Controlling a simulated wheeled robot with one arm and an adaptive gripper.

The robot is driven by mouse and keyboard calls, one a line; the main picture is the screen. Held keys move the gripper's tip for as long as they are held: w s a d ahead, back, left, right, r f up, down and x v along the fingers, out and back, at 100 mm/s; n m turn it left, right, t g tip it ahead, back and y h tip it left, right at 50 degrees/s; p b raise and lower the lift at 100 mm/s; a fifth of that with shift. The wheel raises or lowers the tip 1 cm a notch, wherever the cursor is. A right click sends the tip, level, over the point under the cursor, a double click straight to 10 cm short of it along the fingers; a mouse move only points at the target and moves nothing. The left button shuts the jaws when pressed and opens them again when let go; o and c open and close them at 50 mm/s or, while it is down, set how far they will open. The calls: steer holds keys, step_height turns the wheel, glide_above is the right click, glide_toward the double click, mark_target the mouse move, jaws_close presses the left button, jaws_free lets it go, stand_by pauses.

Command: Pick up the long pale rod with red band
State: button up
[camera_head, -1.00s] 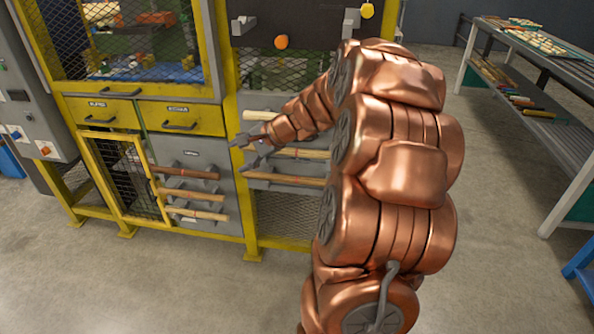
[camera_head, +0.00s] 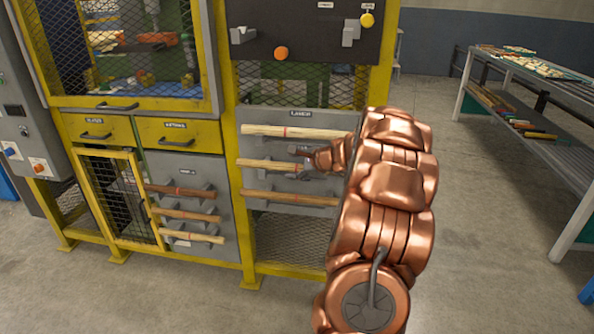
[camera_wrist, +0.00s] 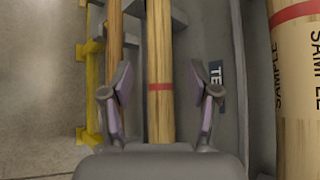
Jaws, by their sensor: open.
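The long pale rod with a red band (camera_head: 268,165) lies level on the middle holders of the right rack panel. In the wrist view this rod (camera_wrist: 158,60) runs between the two fingers of my gripper (camera_wrist: 160,92), with its red band near the fingertips. My gripper (camera_head: 303,157) is open around the rod, with a visible gap on each side. A thicker pale rod (camera_head: 300,131), also with a red band, lies above it; in the wrist view it carries the word SAMPLE. A browner rod (camera_head: 290,197) lies below.
A left panel holds three shorter rods: a dark one (camera_head: 180,191), a middle one (camera_head: 190,214) and a pale one (camera_head: 192,236). Yellow frame posts (camera_head: 228,130) stand between the panels. A metal shelf table (camera_head: 540,80) is at right. The floor (camera_head: 480,200) between is clear.

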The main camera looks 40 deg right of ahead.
steer(key=shift+x, duration=1.45)
jaws_close()
